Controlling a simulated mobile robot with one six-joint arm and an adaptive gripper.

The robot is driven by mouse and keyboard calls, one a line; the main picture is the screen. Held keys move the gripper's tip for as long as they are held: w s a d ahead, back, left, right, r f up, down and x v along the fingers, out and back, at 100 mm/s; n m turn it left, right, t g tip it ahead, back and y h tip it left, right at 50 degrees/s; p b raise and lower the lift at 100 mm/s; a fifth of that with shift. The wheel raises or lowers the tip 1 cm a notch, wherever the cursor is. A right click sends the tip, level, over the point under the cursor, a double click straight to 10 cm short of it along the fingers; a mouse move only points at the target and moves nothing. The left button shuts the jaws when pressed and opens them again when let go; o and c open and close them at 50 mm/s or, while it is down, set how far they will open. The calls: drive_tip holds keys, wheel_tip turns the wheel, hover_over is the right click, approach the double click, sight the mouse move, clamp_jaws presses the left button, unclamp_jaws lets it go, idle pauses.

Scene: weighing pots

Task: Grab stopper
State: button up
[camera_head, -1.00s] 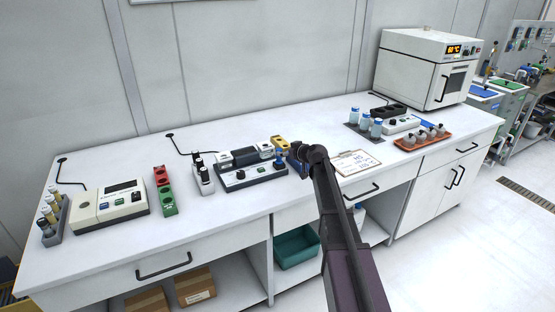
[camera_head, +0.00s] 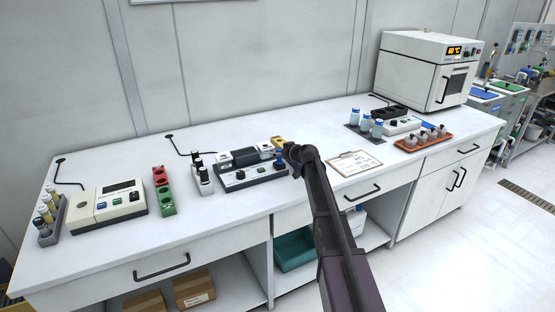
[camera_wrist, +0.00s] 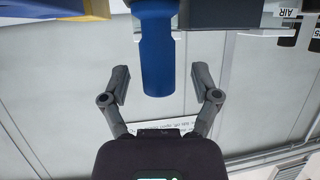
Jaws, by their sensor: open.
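The blue stopper (camera_head: 279,158) stands at the right end of the dark bench device (camera_head: 250,176). In the wrist view the stopper (camera_wrist: 156,55) hangs down from the top of the picture, between my two open fingers and apart from both. My gripper (camera_wrist: 163,84) is open and empty. In the head view my gripper (camera_head: 292,155) is just right of the stopper, largely hidden by my own arm.
A yellow block (camera_head: 277,141) stands just behind the stopper. A clipboard (camera_head: 355,163) lies to the right. Left are a black-and-white holder (camera_head: 202,178) and a red-green rack (camera_head: 163,190). Blue-capped bottles (camera_head: 365,122), an orange tray (camera_head: 423,143) and an oven (camera_head: 425,70) are at right.

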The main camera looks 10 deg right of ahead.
drive_tip(key=c, duration=1)
drive_tip(key=shift+r, duration=0.15)
wheel_tip(320, 180, up, 3)
drive_tip(key=p, duration=0.3)
drive_tip(key=shift+s+d+r+p, duration=0.3)
drive_tip(key=shift+s+d+p, duration=0.05)
drive_tip(key=shift+s+d, duration=1.55)
drive_tip(key=shift+s+d+r+p, duration=0.25)
drive_tip(key=shift+s+d+p, duration=0.05)
drive_tip(key=shift+s+d, duration=1.6)
drive_tip(key=shift+s+d+r+p, duration=0.35)
drive_tip(key=shift+s+d, duration=1.35)
drive_tip(key=shift+s, duration=0.35)
